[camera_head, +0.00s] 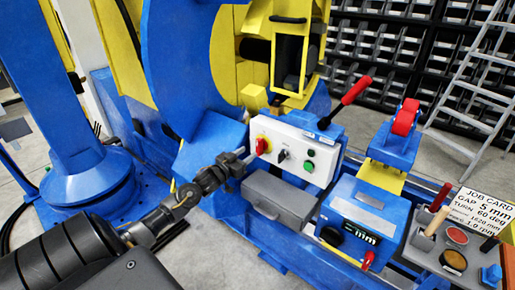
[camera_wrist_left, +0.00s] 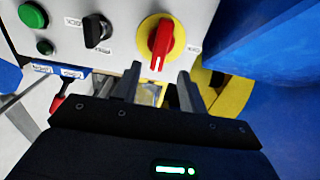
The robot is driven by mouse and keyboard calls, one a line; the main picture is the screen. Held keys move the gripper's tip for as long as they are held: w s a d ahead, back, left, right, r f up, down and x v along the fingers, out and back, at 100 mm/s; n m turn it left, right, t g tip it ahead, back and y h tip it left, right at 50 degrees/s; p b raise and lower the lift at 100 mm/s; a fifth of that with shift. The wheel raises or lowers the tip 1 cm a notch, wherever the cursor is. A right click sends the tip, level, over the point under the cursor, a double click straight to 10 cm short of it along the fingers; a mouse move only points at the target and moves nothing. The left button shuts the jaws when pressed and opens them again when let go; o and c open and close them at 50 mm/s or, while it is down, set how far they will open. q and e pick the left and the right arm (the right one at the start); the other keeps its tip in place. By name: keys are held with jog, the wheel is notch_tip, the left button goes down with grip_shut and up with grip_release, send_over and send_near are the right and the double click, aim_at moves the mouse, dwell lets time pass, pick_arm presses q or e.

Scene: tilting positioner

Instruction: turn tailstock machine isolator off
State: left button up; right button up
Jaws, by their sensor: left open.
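The isolator is a red rotary handle on a yellow plate (camera_head: 262,145), at the left end of a white control box (camera_head: 296,152). In the left wrist view the red handle (camera_wrist_left: 161,43) is large at the top centre, its long grip running up and down the picture. My left gripper (camera_head: 243,160) is just left of and slightly below the handle in the head view. In the left wrist view my left gripper (camera_wrist_left: 159,85) is open, its two fingers apart below the handle with nothing between them. Contact with the handle is not seen. My right gripper is out of view.
Beside the isolator are a black selector switch (camera_wrist_left: 97,30) and green button (camera_wrist_left: 33,15). A red-handled lever (camera_head: 355,91) rises behind the box. A grey drawer box (camera_head: 279,198) lies below it. A blue box with a display (camera_head: 362,215) and a job card (camera_head: 480,212) stand right.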

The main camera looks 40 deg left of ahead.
aim_at(257, 146)
pick_arm(q)
jog(key=w, duration=0.6)
jog(key=shift+w, duration=0.3)
grip_shut()
